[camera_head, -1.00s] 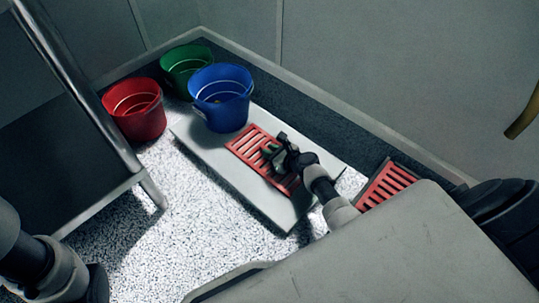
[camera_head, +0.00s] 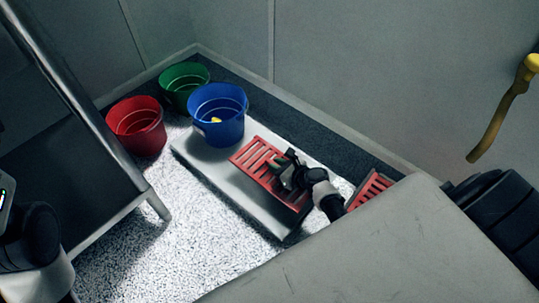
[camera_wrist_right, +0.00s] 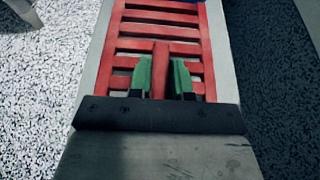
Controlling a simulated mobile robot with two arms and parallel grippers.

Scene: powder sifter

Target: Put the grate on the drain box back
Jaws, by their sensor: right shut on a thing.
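The red slotted grate (camera_head: 254,157) is over the pale grey slab (camera_head: 205,164) on the floor, with its right end under my right gripper. My right gripper (camera_head: 283,178) is shut on the grate's middle bar. In the right wrist view, its two green fingertips (camera_wrist_right: 163,78) sit on either side of this red bar (camera_wrist_right: 161,65). I cannot tell whether the grate touches the slab or is slightly above it. A second red slotted piece (camera_head: 371,188) shows at the right, partly hidden by my body. I cannot make out the drain box for certain. My left gripper is not seen.
A blue bucket (camera_head: 218,128) with something yellow inside stands at the slab's far end. A green bucket (camera_head: 184,83) and a red bucket (camera_head: 138,128) stand beside it. A metal-legged table (camera_head: 75,150) is at left. Walls close the back and right. Speckled floor is clear in front.

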